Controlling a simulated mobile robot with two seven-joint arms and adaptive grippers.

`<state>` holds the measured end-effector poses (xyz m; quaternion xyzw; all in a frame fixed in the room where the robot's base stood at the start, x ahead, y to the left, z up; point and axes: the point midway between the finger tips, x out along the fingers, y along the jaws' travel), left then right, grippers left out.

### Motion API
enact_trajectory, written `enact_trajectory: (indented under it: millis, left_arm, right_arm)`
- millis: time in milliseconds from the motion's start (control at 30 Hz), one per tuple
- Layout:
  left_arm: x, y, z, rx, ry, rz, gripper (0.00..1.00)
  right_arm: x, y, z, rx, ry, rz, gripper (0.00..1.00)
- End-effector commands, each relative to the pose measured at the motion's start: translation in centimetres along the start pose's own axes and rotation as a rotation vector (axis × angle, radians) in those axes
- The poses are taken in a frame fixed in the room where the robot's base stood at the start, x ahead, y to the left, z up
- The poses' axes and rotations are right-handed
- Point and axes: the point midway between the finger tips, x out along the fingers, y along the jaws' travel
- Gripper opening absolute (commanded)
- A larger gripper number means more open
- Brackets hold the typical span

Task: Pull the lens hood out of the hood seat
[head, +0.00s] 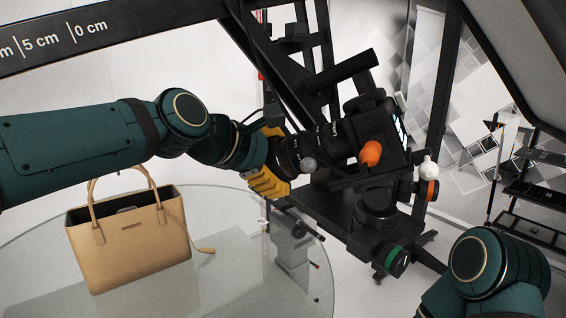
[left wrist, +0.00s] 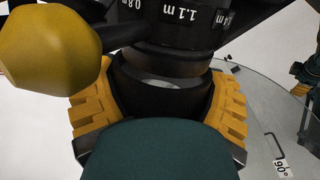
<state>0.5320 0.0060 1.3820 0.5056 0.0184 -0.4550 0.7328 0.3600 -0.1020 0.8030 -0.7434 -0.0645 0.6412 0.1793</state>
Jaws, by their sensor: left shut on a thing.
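The black lens hood (left wrist: 160,88) is at the front end of the camera lens (head: 325,143). My left gripper (head: 268,172) has its yellow fingers shut on the hood. In the left wrist view, the yellow fingers press on the hood from both sides. The lens barrel (left wrist: 175,22), with white distance marks, is just beyond the hood. The hood seat is not clearly distinct from the dark lens front. Hood and lens look in line and close together; I cannot tell how deep the hood sits.
The camera is on a black mount (head: 375,210) with orange knobs, beside a dark frame (head: 330,60). A tan handbag (head: 130,240) stands on the round glass turntable (head: 225,270), below my left arm. My right arm is at lower right.

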Motion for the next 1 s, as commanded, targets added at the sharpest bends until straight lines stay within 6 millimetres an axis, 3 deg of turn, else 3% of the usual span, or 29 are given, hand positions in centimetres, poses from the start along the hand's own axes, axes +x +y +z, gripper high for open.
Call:
enact_trajectory:
  millis: [600, 1000]
  left_arm:
    - [-0.2, 0.0, -2.1, 0.001, 0.000, 0.000, 0.44]
    - [-0.2, 0.0, -2.2, 0.001, 0.000, 0.000, 0.44]
  right_arm:
    - [1.0, 0.4, 0.1, 0.000, 0.000, 0.000, 0.47]
    - [0.9, 0.4, 0.2, -0.001, -0.003, 0.000, 0.47]
